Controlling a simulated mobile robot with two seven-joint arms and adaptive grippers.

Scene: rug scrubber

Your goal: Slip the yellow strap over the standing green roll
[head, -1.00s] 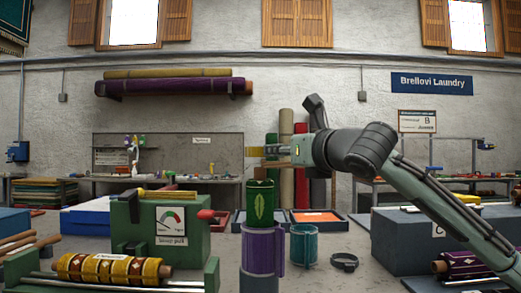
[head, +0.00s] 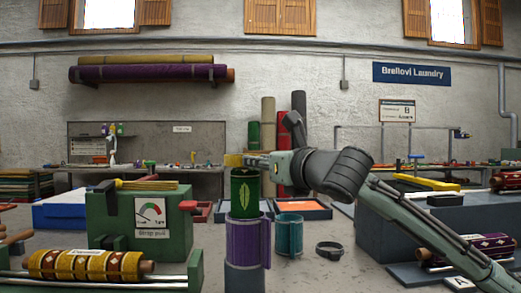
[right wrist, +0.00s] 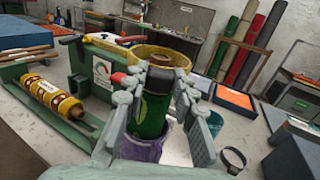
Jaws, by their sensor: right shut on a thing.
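The green roll (head: 245,195) with a pale leaf mark stands upright on a purple sleeve. My right gripper (head: 255,160) is shut on the yellow strap (head: 232,160), at the level of the roll's top edge or just above it. In the right wrist view the gripper (right wrist: 160,80) holds the near side of the strap loop (right wrist: 187,61). The roll (right wrist: 147,118) shows between the fingers, and its brownish top appears inside the loop. I cannot tell whether the strap is around the roll or only above it. My left gripper is out of view.
A green press box with a dial (head: 150,213) stands left of the roll. A teal cup (head: 288,235) and a black ring clamp (head: 329,250) lie to its right. A patterned yellow roll (head: 85,265) rests at front left. A dark grey block (head: 385,225) stands at right.

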